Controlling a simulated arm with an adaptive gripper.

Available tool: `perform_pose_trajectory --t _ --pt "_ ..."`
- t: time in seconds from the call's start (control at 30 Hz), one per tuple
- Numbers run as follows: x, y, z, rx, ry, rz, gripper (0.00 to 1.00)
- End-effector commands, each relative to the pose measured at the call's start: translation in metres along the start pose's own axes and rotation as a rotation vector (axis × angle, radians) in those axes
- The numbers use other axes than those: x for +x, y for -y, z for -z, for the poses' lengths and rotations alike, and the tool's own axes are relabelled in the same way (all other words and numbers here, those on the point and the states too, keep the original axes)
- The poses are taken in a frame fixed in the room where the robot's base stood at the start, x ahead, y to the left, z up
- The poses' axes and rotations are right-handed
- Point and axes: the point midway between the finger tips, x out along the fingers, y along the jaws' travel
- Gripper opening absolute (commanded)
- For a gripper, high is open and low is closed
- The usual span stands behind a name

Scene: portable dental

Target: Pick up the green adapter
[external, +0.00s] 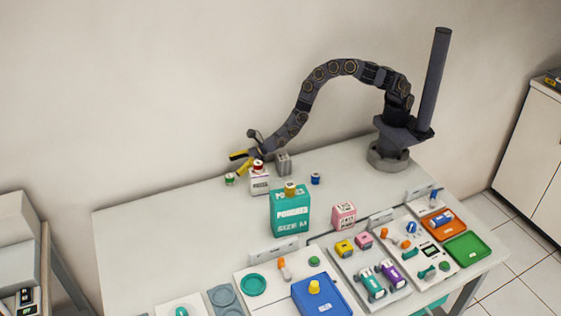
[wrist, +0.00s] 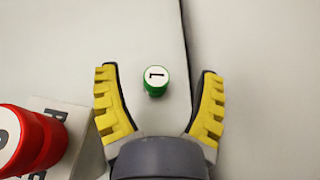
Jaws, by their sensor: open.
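The green adapter (wrist: 155,81) stands on the white table in the wrist view. It is a small green cylinder with a white top marked "1". My gripper (wrist: 159,95) is open, with its yellow-padded fingers on either side of the adapter and apart from it. In the external view the green adapter (external: 230,179) is near the table's back edge, and my gripper (external: 238,161) is above and close to it. I cannot tell the exact height between them.
A red cylinder (wrist: 25,138) sits on a white box (external: 260,185) close beside my gripper. A grey block (external: 283,163) and a blue cylinder (external: 315,179) stand to the right. A teal box (external: 290,212) stands in front. The table's left part is clear. The wall is behind.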

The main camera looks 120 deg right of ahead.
Motion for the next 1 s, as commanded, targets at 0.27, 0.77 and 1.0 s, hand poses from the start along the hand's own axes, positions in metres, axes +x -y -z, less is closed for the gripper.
perform_pose_trajectory --t 0.27,0.77,1.0 --pt "0.011 -0.001 0.033 -0.008 -0.009 -0.005 0.69" --pt "0.043 -0.001 0.03 -0.001 -0.001 -0.003 0.69" --pt "0.042 -0.001 0.03 -0.001 -0.001 -0.004 0.31"
